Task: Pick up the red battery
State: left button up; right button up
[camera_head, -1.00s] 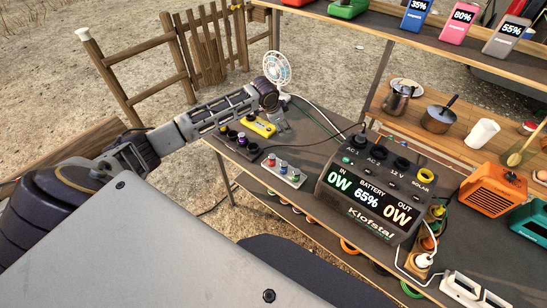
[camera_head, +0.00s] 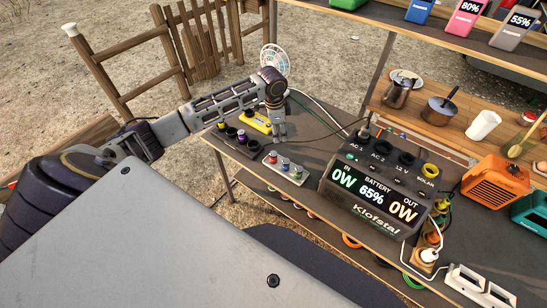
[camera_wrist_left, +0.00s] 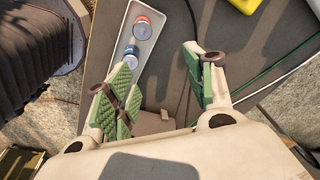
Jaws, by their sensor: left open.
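The red battery (camera_head: 272,157) stands at the left end of a small light grey tray (camera_head: 289,177) on the dark bench. A blue battery (camera_head: 285,163) stands beside it in the same tray. In the left wrist view the red battery (camera_wrist_left: 142,25) is at the top, with the blue one (camera_wrist_left: 131,55) nearer the fingers. My left gripper (camera_head: 280,137) hangs just behind the tray in the head view. Its green-padded fingers (camera_wrist_left: 162,85) are spread with nothing between them. The right gripper is not in view.
A yellow block (camera_head: 257,123) and several dark round sockets (camera_head: 238,138) lie left of the gripper. A large power station (camera_head: 375,190) stands right of the tray. Cables (camera_head: 318,115) run across the bench behind. A small fan (camera_head: 273,60) stands at the back.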

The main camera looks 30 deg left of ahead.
aim_at(272, 154)
pick_arm(q)
jog(key=s, duration=0.1)
jog(key=s+a+m+g, duration=0.1)
jog(key=s, duration=0.1)
jog(key=shift+a+f+y, duration=0.15)
jog(key=shift+y, duration=0.15)
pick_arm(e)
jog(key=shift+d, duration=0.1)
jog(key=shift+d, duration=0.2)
pick_arm(q)
notch_tip(272, 154, down, 8)
jog(key=shift+r, duration=0.25)
jog(key=shift+f, duration=0.55)
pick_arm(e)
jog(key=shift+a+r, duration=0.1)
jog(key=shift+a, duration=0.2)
